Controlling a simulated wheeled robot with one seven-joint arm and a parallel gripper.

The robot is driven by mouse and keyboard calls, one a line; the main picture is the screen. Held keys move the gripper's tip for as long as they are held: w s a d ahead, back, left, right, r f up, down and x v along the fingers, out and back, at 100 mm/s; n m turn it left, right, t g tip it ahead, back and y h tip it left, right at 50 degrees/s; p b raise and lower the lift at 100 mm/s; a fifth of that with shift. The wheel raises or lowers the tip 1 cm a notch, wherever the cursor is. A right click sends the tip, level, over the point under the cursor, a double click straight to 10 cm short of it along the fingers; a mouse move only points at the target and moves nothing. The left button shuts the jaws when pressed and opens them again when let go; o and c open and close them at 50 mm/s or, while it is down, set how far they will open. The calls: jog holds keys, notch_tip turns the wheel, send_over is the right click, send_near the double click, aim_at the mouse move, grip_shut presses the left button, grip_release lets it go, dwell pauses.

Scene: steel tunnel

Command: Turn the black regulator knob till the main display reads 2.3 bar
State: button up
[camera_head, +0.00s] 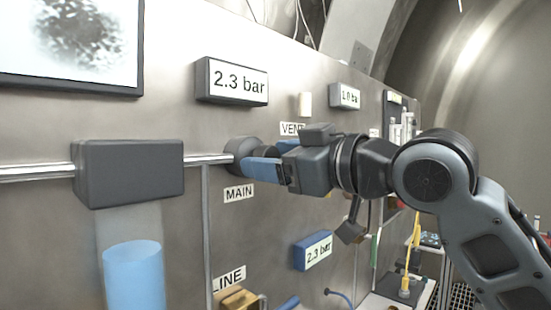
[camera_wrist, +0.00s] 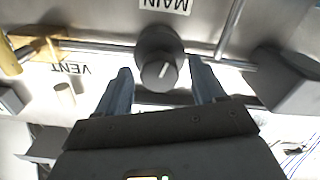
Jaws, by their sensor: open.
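The black regulator knob (camera_head: 240,150) sits on the steel panel above the MAIN label (camera_head: 239,193). In the wrist view the knob (camera_wrist: 158,70) shows a pale pointer line on its face. My gripper (camera_head: 262,163) is at the knob in the head view. In the wrist view my gripper (camera_wrist: 160,85) is open, one finger on each side of the knob, with visible gaps. The main display (camera_head: 233,82), above the knob, reads 2.3 bar.
A dark block (camera_head: 128,172) on the pipe is left of the knob, above a blue cylinder (camera_head: 134,275). A display reading about 1.0 bar (camera_head: 346,96) is right, near the VENT label (camera_head: 291,129). A blue-framed display (camera_head: 314,251) below reads 2.3 bar.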

jog(key=b+v, duration=0.2)
jog(key=v, duration=0.5)
jog(key=shift+s+d, duration=0.25)
jog(key=shift+d, duration=0.1)
jog(key=shift+f, duration=0.1)
jog(key=s+d+f+m+t+h, duration=0.35)
jog(key=f+m, duration=0.25)
jog(key=f, duration=0.4)
jog(key=s+d+f+m+t+h, duration=0.25)
jog(key=s+f+m, duration=0.2)
jog(key=f, duration=0.55)
jog(key=s+d+f+m+t+h, duration=0.2)
jog(key=s+d+f+m+h, duration=0.15)
jog(key=f+m, duration=0.45)
jog(key=s+d+f+n+g+h, duration=0.15)
jog(key=s+d+f+h, duration=0.25)
jog(key=s+f, duration=0.75)
jog(key=s+d+n+g, duration=0.1)
jog(key=s+d, duration=0.1)
jog(key=s, duration=0.7)
jog(key=s+d+n+g, duration=0.1)
jog(key=s+d+n, duration=0.1)
jog(key=s, duration=0.7)
jog(key=shift+d+f+g+h, duration=0.35)
jog(key=shift+d, duration=0.2)
